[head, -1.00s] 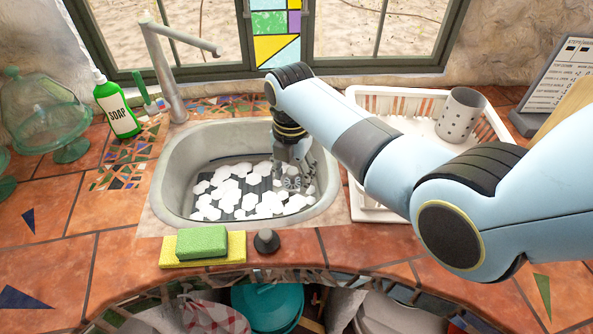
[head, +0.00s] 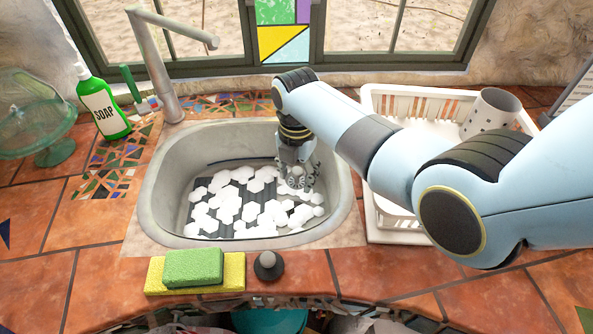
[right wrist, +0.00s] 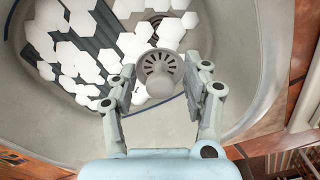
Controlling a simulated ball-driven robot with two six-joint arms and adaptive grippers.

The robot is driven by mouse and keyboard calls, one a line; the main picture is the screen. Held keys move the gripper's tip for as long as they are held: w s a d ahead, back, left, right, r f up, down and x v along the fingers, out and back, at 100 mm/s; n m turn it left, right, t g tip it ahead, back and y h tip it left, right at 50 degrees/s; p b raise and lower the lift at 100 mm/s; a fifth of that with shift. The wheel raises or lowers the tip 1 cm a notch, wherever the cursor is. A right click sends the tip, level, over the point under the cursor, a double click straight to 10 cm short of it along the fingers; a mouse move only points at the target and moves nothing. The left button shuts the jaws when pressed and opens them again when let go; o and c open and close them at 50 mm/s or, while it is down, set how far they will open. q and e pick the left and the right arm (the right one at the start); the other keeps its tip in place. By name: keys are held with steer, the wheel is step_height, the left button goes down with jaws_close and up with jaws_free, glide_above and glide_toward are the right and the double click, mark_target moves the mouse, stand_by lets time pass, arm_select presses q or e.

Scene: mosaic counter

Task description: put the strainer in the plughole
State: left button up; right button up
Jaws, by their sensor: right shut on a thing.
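The grey strainer (right wrist: 160,72), a slotted round cup with a rounded knob, is held between the fingers of my right gripper (right wrist: 161,92). In the head view my right gripper (head: 298,183) is low inside the right part of the grey sink (head: 160,200), and its fingers largely hide the strainer. A dark round opening, apparently the plughole (right wrist: 156,19), shows partly among white hexagons just beyond the strainer in the right wrist view. The strainer looks apart from it; its height above the sink floor is unclear. My left gripper is out of view.
White hexagonal pieces (head: 228,205) cover much of the dark ribbed sink floor. A green and a yellow sponge (head: 193,267) and a dark knobbed stopper (head: 268,265) lie at the front. The tap (head: 160,60) and soap bottle (head: 104,105) stand left; a dish rack (head: 395,225) stands right.

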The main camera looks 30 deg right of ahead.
steer(key=b, duration=0.9)
glide_above(297, 214)
step_height(297, 214, down, 9)
steer(key=shift+w+r, duration=0.1)
steer(key=shift+f+b, duration=0.5)
steer(key=shift+f, duration=0.85)
steer(key=shift+p, duration=0.7)
steer(key=shift+f, duration=0.4)
steer(key=shift+f+b, duration=0.2)
steer(key=shift+b, duration=0.1)
